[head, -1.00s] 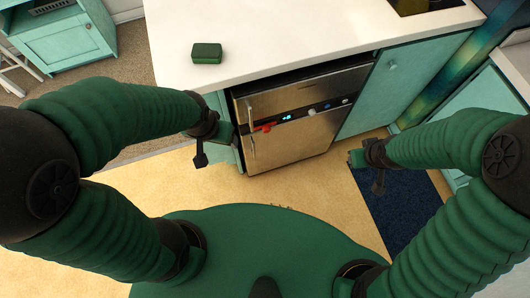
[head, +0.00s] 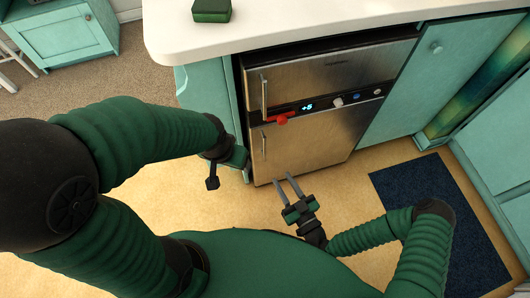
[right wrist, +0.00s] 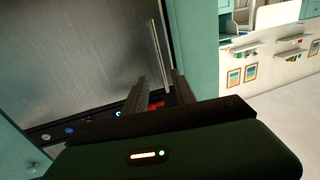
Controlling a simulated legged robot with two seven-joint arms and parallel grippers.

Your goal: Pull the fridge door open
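The steel fridge (head: 330,85) stands under the white counter, with an upper and a lower front; both look closed. A vertical bar handle (head: 264,92) is on the left of the upper front, and another handle (head: 263,145) on the left of the lower one. My right gripper (head: 283,178) is open and empty, in front of and below the lower handle, apart from it. In the right wrist view its fingers (right wrist: 159,78) show spread, with a bar handle (right wrist: 154,48) beyond them. My left gripper (head: 212,182) hangs left of the fridge; its opening is unclear.
A red piece (head: 282,119) sticks out at the control strip between the fronts. Teal cabinets (head: 415,90) flank the fridge. A green box (head: 211,10) sits on the counter (head: 190,35). A dark blue mat (head: 445,215) lies at right; the floor before the fridge is clear.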

